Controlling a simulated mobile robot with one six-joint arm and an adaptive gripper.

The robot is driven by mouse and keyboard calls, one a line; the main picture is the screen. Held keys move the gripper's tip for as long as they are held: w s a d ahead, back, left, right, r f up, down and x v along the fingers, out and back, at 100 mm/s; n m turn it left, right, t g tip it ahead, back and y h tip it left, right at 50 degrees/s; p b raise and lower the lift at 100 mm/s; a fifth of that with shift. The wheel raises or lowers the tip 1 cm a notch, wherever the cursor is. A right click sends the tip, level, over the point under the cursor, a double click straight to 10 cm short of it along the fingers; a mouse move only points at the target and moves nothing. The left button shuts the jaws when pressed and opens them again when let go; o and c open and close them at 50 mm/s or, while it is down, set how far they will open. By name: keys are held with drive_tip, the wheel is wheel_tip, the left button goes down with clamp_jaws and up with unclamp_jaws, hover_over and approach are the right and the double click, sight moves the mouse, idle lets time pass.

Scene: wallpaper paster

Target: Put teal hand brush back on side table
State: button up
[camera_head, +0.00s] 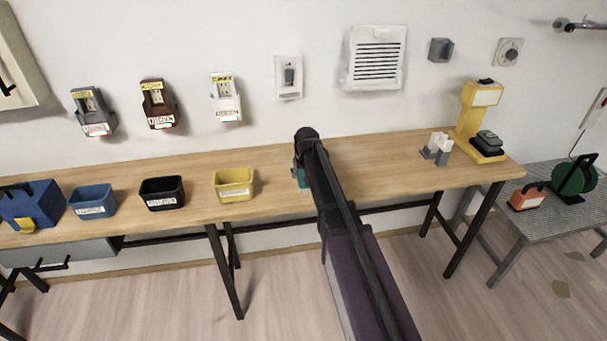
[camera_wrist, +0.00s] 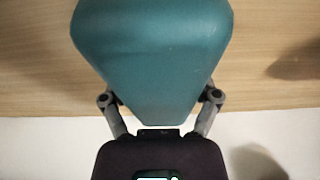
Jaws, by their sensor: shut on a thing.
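The teal hand brush (camera_wrist: 155,55) fills the upper middle of the wrist view, seen close up with a smooth, rounded, tapering face. My gripper (camera_wrist: 160,97) is shut on it, with one finger at each side. In the head view a small part of the brush (camera_head: 299,173) shows at the left of my arm, over the wooden bench; my arm hides the rest. Whether it touches the bench I cannot tell. A low grey table (camera_head: 545,205), seemingly the side table, stands at the far right beyond the bench end.
The wooden bench (camera_head: 385,165) bears blue, black and yellow bins (camera_head: 234,184) on the left, and a grey-white holder (camera_head: 437,149) and yellow stand (camera_head: 470,125) on the right. An orange object (camera_head: 527,197) and green reel (camera_head: 573,178) occupy the grey table; its front is bare.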

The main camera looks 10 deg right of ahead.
drive_tip(key=shift+f, duration=0.15)
drive_tip(key=o, duration=1)
drive_tip(key=shift+r, duration=0.3)
drive_tip(key=p+v, duration=0.2)
drive_tip(key=shift+r+p, duration=0.2)
drive_tip(key=shift+p, duration=0.15)
drive_tip(key=p+v, duration=0.3)
drive_tip(key=shift+w+a+r, duration=0.1)
drive_tip(key=shift+w+r, duration=0.1)
drive_tip(key=shift+r, duration=0.05)
drive_tip(key=p+v, duration=0.7)
drive_tip(key=shift+s+r+p, duration=0.2)
drive_tip(key=shift+r+p, duration=0.15)
drive_tip(key=shift+p, duration=0.05)
drive_tip(key=s+g, duration=0.3)
drive_tip(key=s, duration=2.3)
drive_tip(key=shift+f, duration=0.4)
